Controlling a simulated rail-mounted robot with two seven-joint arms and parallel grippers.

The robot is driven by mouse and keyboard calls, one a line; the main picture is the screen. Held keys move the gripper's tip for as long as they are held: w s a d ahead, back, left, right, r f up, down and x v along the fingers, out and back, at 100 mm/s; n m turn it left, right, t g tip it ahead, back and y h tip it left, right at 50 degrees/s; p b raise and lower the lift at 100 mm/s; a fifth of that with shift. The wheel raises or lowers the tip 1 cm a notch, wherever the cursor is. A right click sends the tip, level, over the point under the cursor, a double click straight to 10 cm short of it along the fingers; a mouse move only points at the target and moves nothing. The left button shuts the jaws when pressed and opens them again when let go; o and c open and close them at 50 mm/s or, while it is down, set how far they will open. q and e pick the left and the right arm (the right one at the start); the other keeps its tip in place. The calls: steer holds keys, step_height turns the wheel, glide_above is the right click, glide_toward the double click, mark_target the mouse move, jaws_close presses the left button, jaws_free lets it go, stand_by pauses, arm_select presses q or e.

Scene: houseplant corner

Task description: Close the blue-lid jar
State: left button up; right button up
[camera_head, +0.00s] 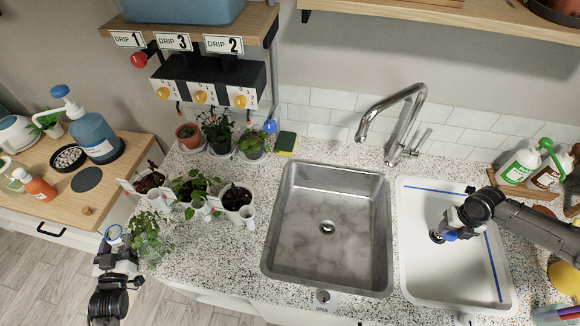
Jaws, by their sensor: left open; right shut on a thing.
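I cannot make out a jar with a blue lid for certain in the head view. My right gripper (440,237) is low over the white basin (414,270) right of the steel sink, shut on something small. A dark part and a blue patch show at its fingertips; I cannot tell whether the blue is a lid or part of the gripper. My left gripper (112,238) is open at the counter's left front edge, beside a leafy green plant (147,240). A blue patch shows there too.
The steel sink (327,255) is empty, with a faucet (392,125) behind. Potted plants (190,188) crowd the counter's left. A blue pump bottle (92,135) stands on the wooden cabinet. Spray bottles (520,163) stand at right; a yellow object (564,277) is at the right edge.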

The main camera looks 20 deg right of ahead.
arm_select(q)
steer(key=c, duration=0.7)
steer(key=shift+r, duration=0.1)
steer(key=shift+r, duration=0.75)
steer(key=s, duration=0.6)
steer(key=s+a, duration=0.1)
steer(key=s, duration=1.1)
steer(key=shift+a, duration=0.2)
steer(key=o, duration=0.5)
steer(key=c, duration=0.7)
